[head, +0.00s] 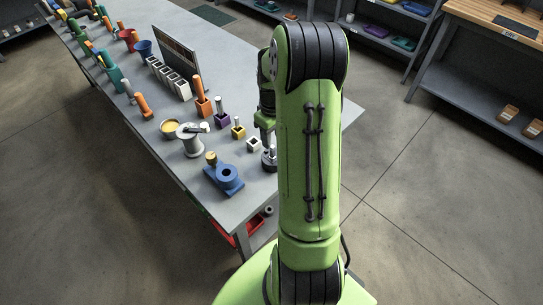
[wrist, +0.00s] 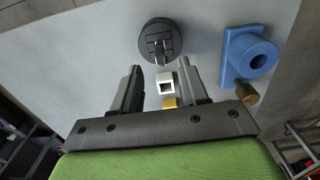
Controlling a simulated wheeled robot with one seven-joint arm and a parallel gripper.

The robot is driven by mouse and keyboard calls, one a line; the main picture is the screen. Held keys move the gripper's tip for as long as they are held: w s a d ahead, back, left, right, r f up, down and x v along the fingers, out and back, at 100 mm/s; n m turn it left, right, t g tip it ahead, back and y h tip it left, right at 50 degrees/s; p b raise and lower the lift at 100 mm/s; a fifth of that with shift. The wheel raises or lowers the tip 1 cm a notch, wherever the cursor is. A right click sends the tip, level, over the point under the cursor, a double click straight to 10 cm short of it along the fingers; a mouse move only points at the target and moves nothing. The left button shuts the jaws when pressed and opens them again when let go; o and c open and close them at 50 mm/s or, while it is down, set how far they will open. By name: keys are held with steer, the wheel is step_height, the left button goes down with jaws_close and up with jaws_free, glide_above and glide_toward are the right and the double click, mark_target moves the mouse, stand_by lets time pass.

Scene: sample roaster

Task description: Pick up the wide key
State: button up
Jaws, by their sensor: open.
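In the wrist view a round dark base (wrist: 151,27) with slots lies ahead of my gripper (wrist: 159,78). A grey metal piece (wrist: 163,50) stands out of it, perhaps the wide key; I cannot tell for sure. My gripper is open, with one finger on each side and nothing seen held between them. The base also shows in the head view (head: 269,164), partly hidden by my arm, which hides most of my gripper too. A small white hollow block (wrist: 166,87) shows between the fingers, with a yellow block (wrist: 169,102) partly hidden behind it.
A blue block with a round hole (wrist: 256,56) and a brass knob (wrist: 247,94) lies right of my gripper. On the grey table (head: 185,185) stand a spool (head: 191,146), a yellow dish (head: 170,127), a purple block (head: 221,115) and several tools. The table edge is close.

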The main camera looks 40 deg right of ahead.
mark_target(273, 147)
step_height(273, 147, down, 6)
steer(key=shift+w+f+b, duration=0.1)
steer(key=shift+f+b, duration=0.05)
steer(key=shift+b, duration=0.4)
jaws_close()
